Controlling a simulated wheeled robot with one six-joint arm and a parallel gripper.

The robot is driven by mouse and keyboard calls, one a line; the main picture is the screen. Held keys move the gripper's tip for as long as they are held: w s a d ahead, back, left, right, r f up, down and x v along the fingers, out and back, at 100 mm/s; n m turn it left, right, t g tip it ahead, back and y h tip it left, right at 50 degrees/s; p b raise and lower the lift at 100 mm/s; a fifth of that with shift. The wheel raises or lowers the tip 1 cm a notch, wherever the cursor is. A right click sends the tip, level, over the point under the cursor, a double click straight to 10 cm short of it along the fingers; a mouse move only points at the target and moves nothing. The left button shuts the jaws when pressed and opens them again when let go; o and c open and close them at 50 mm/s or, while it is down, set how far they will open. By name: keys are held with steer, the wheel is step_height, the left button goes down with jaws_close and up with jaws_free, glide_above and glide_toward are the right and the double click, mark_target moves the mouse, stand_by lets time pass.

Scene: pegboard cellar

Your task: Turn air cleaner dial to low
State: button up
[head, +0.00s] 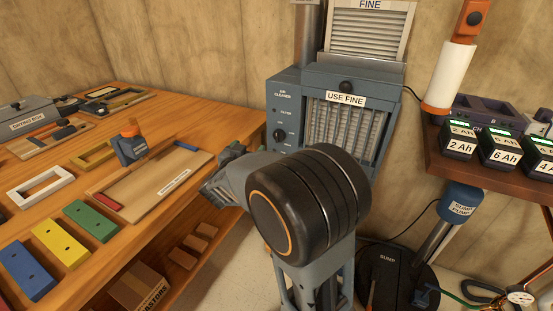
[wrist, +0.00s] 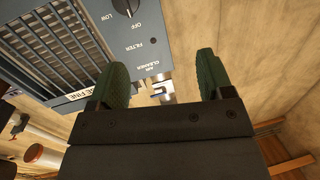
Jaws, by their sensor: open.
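The air cleaner (head: 285,95) is a blue-grey cabinet standing beyond my arm in the head view. Its round black dial (head: 279,135) is on the narrow left panel, below the filter lamp. In the wrist view the dial (wrist: 125,7) is cut by the top edge, with LOW and OFF printed nearby. I cannot tell for sure which mark its pointer faces. My gripper (wrist: 162,70) is open and empty, its two green fingers apart. The dial lies beyond the left finger, with no contact visible. In the head view my arm partly hides the gripper.
A wooden bench (head: 240,120) with trays and coloured blocks is on the left. A shelf (head: 480,165) with battery packs is on the right, above a sump pump (head: 395,275). A USE FINE tag (head: 346,99) hangs on the cleaner's front.

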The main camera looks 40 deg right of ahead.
mark_target(276, 138)
steer(key=w+d+f+b, duration=0.1)
steer(key=d, duration=0.3)
steer(key=w+d+f+m+g+h+b, duration=0.1)
steer(key=w+d+b, duration=0.1)
steer(key=d, duration=0.3)
steer(key=w+d+f+g+h+b, duration=0.1)
steer(key=w+d+b, duration=0.1)
steer(key=d, duration=0.2)
steer(key=shift+d+f, duration=0.15)
steer(key=shift+d, duration=0.25)
steer(key=shift+c, duration=0.3)
steer(key=c, duration=0.9)
steer(key=shift+m, duration=0.3)
